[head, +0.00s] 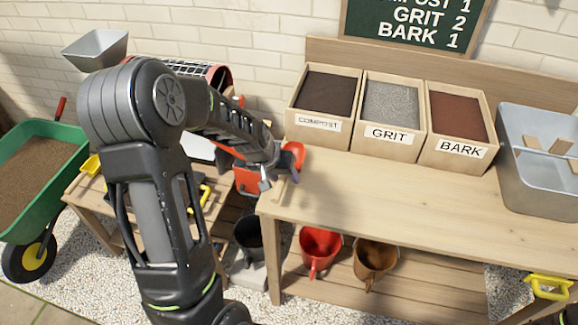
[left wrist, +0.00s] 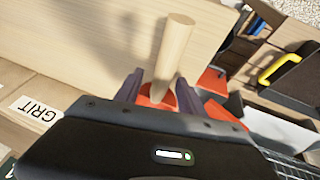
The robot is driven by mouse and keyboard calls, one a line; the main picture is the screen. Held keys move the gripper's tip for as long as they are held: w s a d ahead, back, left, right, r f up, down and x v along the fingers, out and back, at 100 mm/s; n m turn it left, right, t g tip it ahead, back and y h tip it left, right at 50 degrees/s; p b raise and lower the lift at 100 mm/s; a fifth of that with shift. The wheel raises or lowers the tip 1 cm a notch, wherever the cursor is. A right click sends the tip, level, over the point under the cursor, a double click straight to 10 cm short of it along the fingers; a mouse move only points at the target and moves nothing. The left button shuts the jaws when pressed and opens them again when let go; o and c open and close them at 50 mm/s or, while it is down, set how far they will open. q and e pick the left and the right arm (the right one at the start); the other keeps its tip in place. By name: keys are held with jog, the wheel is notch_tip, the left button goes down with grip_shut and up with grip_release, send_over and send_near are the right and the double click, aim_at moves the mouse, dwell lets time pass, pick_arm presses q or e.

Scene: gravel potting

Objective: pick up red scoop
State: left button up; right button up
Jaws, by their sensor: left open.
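The red scoop (head: 293,153) lies at the left end of the wooden bench top, and its pale wooden handle points toward the front of the bench. My left gripper (head: 268,178) is at that end, beside the scoop, and partly hides it. In the left wrist view, the two fingers of my left gripper (left wrist: 157,84) are apart, with the wooden handle of the red scoop (left wrist: 176,48) showing between and beyond them. Part of its red body shows low between the fingers. I cannot tell whether the fingers touch it. My right gripper is not in view.
Boxes of compost (head: 318,122), grit (head: 387,134) and bark (head: 452,148) stand along the back of the bench. A grey metal tub (head: 535,178) is at the right. The bench's front middle (head: 400,205) is clear. Red (head: 320,245) and brown (head: 375,258) pots sit below.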

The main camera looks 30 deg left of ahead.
pick_arm(q)
jog(key=shift+c, duration=0.6)
grip_shut()
dwell(1.0)
